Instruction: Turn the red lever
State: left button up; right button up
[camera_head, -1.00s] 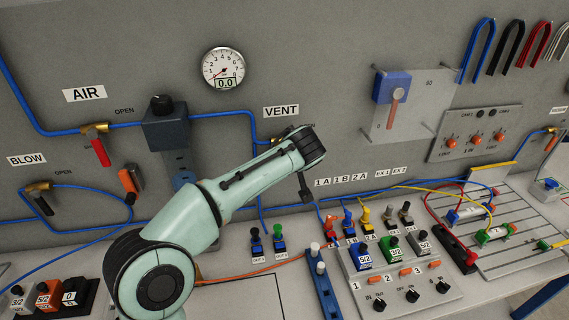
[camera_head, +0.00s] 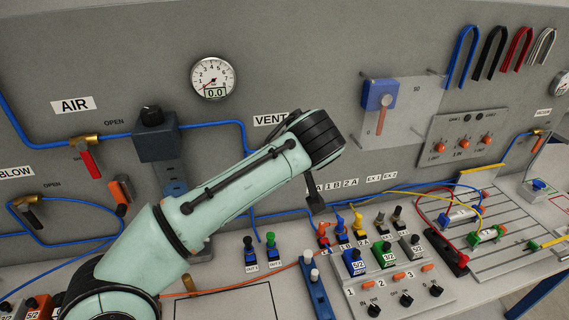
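The red lever (camera_head: 89,162) hangs down at a slant from a brass valve on the blue AIR line, at the left of the panel in the head view. My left arm comes in from the lower left and passes to the right of the lever, well apart from it. Its black end is in front of the panel by the VENT label. Only a slim dark part that may be my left gripper (camera_head: 315,197) shows below that end; the rest is hidden, and its opening cannot be made out. My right gripper is not in view.
The AIR label (camera_head: 73,105) is above the lever and a dark regulator block (camera_head: 157,140) is to its right. An orange-handled part (camera_head: 121,190) and the BLOW valve (camera_head: 28,205) are below. Blue hoses run around them. A gauge (camera_head: 213,78) is higher up.

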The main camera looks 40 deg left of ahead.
aim_at(83, 147)
jog(key=k+l, duration=0.2)
jog(key=l, duration=0.2)
jog(key=k+l, duration=0.25)
jog(key=l, duration=0.15)
jog(key=k+l, duration=0.2)
jog(key=l, duration=0.15)
